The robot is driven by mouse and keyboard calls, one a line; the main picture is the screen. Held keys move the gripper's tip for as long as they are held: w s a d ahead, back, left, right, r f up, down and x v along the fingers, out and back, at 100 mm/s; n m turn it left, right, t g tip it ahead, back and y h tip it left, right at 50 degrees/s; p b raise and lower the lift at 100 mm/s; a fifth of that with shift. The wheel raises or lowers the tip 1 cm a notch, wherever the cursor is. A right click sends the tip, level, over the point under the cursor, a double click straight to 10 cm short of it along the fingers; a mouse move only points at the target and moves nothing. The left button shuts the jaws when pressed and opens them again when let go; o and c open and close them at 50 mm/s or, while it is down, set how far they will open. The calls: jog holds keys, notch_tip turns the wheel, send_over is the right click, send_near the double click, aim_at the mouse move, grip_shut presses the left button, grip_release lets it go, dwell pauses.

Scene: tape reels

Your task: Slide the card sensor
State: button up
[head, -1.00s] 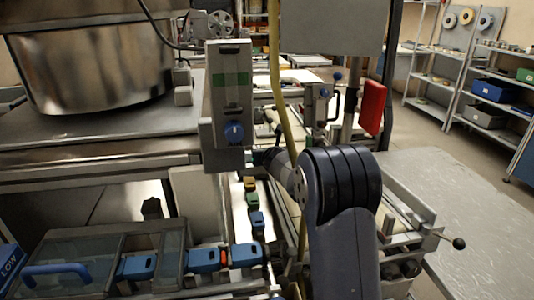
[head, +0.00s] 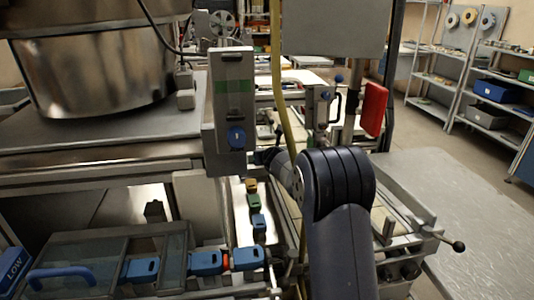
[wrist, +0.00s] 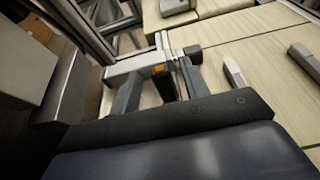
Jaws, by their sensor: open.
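In the wrist view a pale grey bar-shaped fitting with a small orange spot, which looks like the card sensor (wrist: 158,69), stands at the edge of the pale boards. My gripper (wrist: 160,88) shows with its two dark fingers spread, one on each side of a dark part below the orange spot. I cannot tell whether either finger touches it. In the head view my dark arm fills the middle, and the gripper's fingers cannot be made out there. The sensor cannot be picked out in the head view.
A clear-lidded case (head: 100,262) and blue blocks (head: 205,262) lie lower left. A red panel (head: 373,109) and a lever (head: 458,246) stand right.

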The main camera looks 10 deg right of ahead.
jog(key=b+v, duration=0.1)
jog(key=v, duration=0.9)
jog(key=shift+s+r+b, duration=0.2)
jog(key=shift+s+b, duration=0.1)
jog(key=shift+b, duration=0.1)
jog(key=shift+c, duration=0.4)
